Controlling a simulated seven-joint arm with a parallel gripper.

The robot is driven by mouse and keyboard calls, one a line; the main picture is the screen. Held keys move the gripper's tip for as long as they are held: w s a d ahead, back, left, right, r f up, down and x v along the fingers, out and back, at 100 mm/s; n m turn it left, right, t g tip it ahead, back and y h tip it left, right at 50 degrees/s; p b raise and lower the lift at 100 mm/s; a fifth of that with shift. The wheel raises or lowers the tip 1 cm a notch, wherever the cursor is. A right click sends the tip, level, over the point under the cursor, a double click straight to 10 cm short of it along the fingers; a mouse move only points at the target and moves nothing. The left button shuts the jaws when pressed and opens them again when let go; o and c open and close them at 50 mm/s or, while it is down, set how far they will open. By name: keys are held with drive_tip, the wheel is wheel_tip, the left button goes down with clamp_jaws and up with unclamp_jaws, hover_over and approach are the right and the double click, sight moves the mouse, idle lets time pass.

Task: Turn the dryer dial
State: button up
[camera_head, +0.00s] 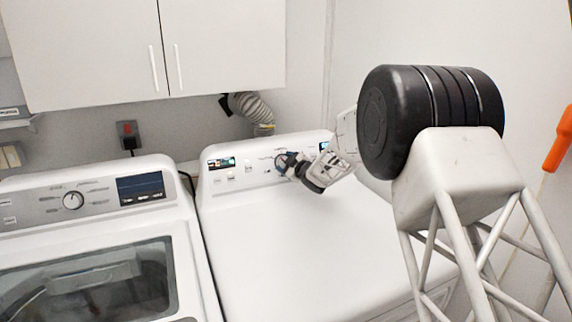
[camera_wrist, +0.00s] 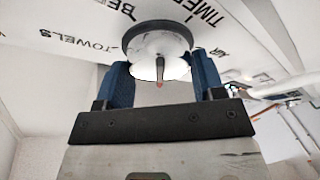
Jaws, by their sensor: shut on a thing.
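The white dryer (camera_head: 275,240) stands at the center of the head view, with its control panel at the back. Its round dial (camera_wrist: 158,42) has a white face, a dark rim and a red-tipped pointer, and shows at the top center of the wrist view. My gripper (camera_wrist: 162,66) has one blue finger on each side of the dial and is shut on it. In the head view my gripper (camera_head: 288,163) reaches the panel from the right and mostly hides the dial.
A washer (camera_head: 190,235) with a glass lid and its own knob (camera_head: 73,200) stands to the left. White cabinets (camera_head: 150,50) hang above. A ribbed vent hose (camera_head: 252,108) is behind the dryer. The dryer top is clear.

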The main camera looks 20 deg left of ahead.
drive_tip(key=n+g, duration=0.1)
drive_tip(key=n, duration=0.1)
drive_tip(key=n+g, duration=0.1)
drive_tip(key=n, duration=0.2)
drive_tip(key=shift+n+h, duration=0.3)
drive_tip(key=o, duration=0.9)
drive_tip(key=shift+d, duration=0.15)
drive_tip(key=v, duration=0.7)
drive_tip(key=shift+s+d+r, duration=0.1)
drive_tip(key=shift+d, duration=0.15)
idle(0.4)
